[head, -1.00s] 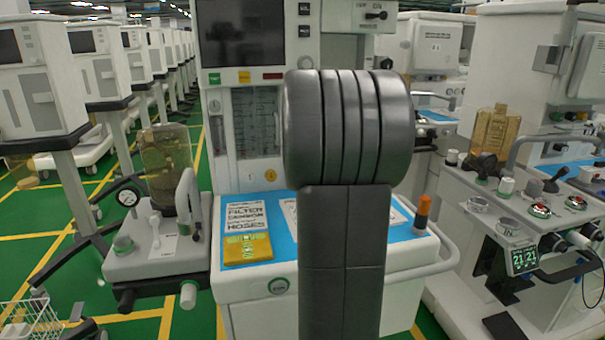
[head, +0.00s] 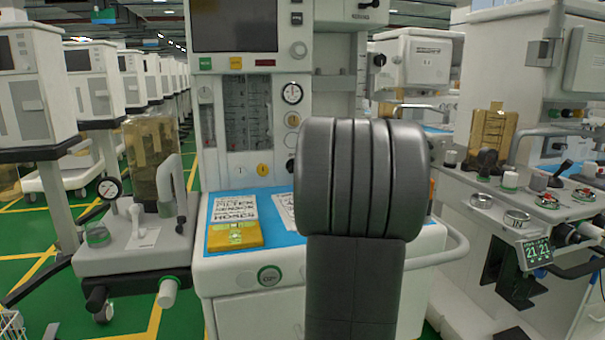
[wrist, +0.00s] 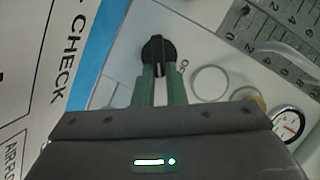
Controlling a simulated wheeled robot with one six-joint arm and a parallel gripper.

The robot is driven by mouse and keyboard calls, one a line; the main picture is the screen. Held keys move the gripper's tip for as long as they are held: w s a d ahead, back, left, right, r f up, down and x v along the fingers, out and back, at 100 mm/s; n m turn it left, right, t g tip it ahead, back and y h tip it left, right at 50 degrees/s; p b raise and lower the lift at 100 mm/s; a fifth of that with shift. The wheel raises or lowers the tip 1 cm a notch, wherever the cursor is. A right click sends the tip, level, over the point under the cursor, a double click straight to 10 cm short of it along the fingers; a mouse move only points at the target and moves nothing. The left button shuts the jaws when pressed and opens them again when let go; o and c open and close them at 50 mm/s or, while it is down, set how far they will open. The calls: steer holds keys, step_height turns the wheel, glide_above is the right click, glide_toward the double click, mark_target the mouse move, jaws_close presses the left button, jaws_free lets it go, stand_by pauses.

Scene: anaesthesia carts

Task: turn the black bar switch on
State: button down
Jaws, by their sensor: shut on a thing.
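The black bar switch (wrist: 158,48) is a round black knob with a raised bar, on the cart's pale panel in the wrist view. Its bar runs nearly up and down in the picture. Small "On" print (wrist: 184,66) sits to its right. My gripper (wrist: 159,74) has its two green fingers closed on the bar, one on each side. The fingers hide the knob's lower part. In the head view my arm covers the switch and the gripper.
In the wrist view, round rings (wrist: 209,83) and a pressure gauge (wrist: 288,124) lie to the right. In the head view, the cart's blue worktop (head: 278,212) carries a yellow box (head: 235,236). A grey rail (head: 440,262) curves at the cart's right.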

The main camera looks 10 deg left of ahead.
steer(key=shift+f+m+y+b, duration=0.25)
steer(key=shift+m+y+b, duration=0.25)
steer(key=shift+m+b, duration=0.15)
steer(key=c, duration=1.5)
jaws_free()
steer(key=shift+w, duration=0.1)
steer(key=p+v, duration=0.2)
steer(key=v, duration=1.1)
steer(key=shift+s+d, duration=0.25)
steer(key=shift+s, duration=0.1)
